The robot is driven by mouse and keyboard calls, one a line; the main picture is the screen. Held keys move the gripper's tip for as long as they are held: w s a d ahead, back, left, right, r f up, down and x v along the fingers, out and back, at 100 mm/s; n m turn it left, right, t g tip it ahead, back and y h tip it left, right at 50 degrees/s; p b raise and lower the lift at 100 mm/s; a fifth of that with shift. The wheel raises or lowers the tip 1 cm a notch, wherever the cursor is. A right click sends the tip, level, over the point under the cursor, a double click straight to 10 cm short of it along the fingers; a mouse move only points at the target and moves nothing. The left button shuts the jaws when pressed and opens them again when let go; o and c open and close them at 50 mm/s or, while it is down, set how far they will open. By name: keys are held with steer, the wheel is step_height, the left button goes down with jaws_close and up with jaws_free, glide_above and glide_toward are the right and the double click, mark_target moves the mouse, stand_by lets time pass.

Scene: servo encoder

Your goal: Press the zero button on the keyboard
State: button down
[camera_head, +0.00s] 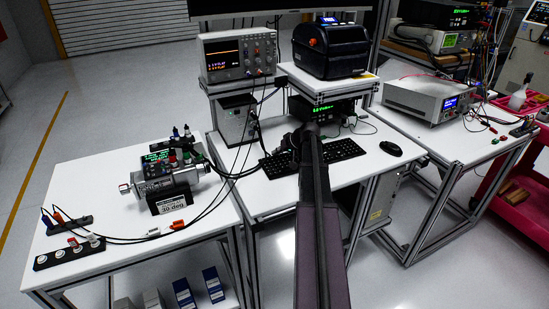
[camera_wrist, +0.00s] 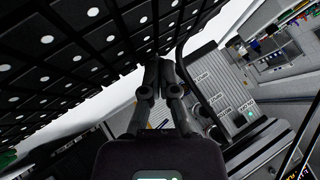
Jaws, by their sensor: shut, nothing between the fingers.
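The black keyboard (camera_head: 344,151) lies on the white middle bench, partly hidden by my arm in the head view. In the wrist view the keyboard (camera_wrist: 75,65) fills the upper left as dark keys with pale spots; I cannot make out the zero button among them. My gripper (camera_wrist: 158,64) is shut with its fingertips together and nothing between them. Its tips show beside the lower edge of the keyboard in the wrist view. In the head view my gripper is mostly hidden behind my arm, near the left part of the keyboard. I cannot tell whether it touches a key.
A black mouse (camera_head: 391,149) lies right of the keyboard. A grey box-shaped unit (camera_head: 236,121) stands at its left, under the oscilloscope (camera_head: 239,55). A black printer (camera_head: 331,47) sits on a raised shelf behind. Cables (camera_head: 222,172) run left toward a motor assembly (camera_head: 165,185).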

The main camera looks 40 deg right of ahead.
mark_target(276, 157)
steer(key=shift+f, duration=0.2)
steer(key=shift+r, duration=0.15)
stand_by(0.5)
steer(key=shift+r+p, duration=0.65)
steer(key=shift+r, duration=0.05)
steer(key=shift+r+p, duration=2.5)
